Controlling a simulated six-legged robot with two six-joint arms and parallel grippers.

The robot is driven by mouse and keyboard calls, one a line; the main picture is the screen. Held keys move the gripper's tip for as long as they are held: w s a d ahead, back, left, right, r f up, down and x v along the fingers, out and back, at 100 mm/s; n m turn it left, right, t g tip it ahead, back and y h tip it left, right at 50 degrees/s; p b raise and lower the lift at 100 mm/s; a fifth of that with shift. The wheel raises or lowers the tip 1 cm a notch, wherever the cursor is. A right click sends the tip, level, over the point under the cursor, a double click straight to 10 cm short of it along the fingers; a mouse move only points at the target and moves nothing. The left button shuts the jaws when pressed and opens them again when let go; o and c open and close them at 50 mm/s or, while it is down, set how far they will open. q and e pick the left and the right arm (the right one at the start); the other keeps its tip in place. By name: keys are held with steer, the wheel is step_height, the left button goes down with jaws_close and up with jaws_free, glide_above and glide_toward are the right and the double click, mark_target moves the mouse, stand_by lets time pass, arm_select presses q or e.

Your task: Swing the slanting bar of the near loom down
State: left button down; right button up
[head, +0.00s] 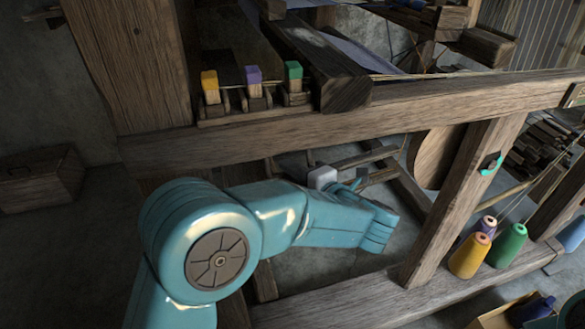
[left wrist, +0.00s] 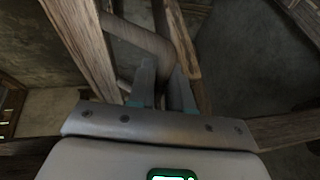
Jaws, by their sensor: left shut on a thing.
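My left arm reaches in from the left, below the near loom's front beam (head: 240,140). My left gripper (head: 358,184) is small and partly hidden by its own wrist in the head view. It is beside a brown wooden bar (head: 368,157) that runs at a slant under the loom. In the left wrist view, the fingers of my left gripper (left wrist: 164,90) stand on either side of a wooden bar (left wrist: 142,38) and are shut on it. Its lower part is hidden between the fingers. My right gripper is not in view.
Yellow, purple and green-topped pegs (head: 253,82) stand on the front beam. A slanting wooden post (head: 465,195) stands right of my arm. Several thread cones (head: 470,255) stand on the low rail (head: 355,305). A wooden box (head: 40,182) sits at the left.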

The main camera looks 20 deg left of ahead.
arm_select(q)
steer(key=c, duration=1.1)
jaws_free()
steer(key=shift+s+f, duration=0.1)
steer(key=shift+f, duration=0.15)
